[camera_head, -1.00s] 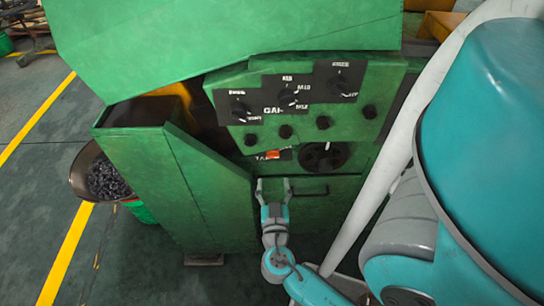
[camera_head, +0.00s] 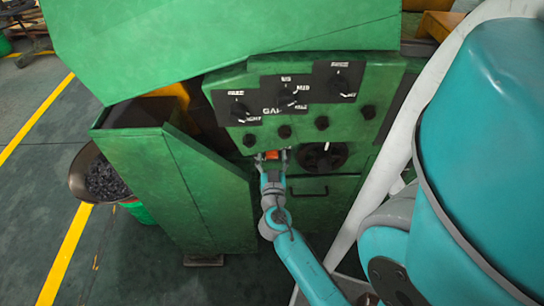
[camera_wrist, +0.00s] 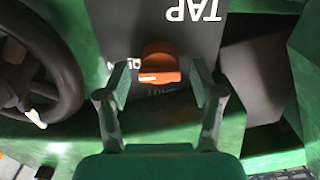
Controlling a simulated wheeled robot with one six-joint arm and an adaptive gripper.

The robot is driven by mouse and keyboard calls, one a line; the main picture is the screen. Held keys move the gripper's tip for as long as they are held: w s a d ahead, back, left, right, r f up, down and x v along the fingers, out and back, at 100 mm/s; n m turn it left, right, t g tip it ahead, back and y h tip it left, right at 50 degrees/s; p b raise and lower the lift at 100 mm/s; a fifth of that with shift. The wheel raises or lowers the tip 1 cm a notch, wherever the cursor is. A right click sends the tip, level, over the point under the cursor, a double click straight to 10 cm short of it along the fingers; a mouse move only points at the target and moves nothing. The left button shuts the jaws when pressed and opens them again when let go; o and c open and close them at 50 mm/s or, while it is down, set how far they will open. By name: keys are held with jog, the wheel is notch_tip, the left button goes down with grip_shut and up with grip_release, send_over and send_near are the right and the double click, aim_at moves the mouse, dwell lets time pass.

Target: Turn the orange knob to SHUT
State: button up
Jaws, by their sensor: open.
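The orange knob (camera_wrist: 160,65) sits on a dark plate (camera_wrist: 185,20) lettered TAP, which appears upside down in the wrist view. The knob carries a pale mark on its lower left edge. Part of a white word shows left of it, and faint lettering below it is hard to read. My gripper (camera_wrist: 160,85) is open, with one finger on each side of the knob and a gap to it on both sides. In the head view my gripper (camera_head: 271,158) is at the panel, and the orange knob (camera_head: 272,154) shows between its fingers.
A black handwheel (camera_head: 323,158) is just right of the knob; it fills the left of the wrist view (camera_wrist: 70,75). Several black dials and buttons are on the green panel (camera_head: 345,115) above. A drawer handle (camera_head: 308,192) lies below. A dark opening is at the right in the wrist view.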

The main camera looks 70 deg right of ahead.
jog(key=shift+d, duration=0.2)
jog(key=c, duration=1.1)
jog(key=shift+c, duration=0.2)
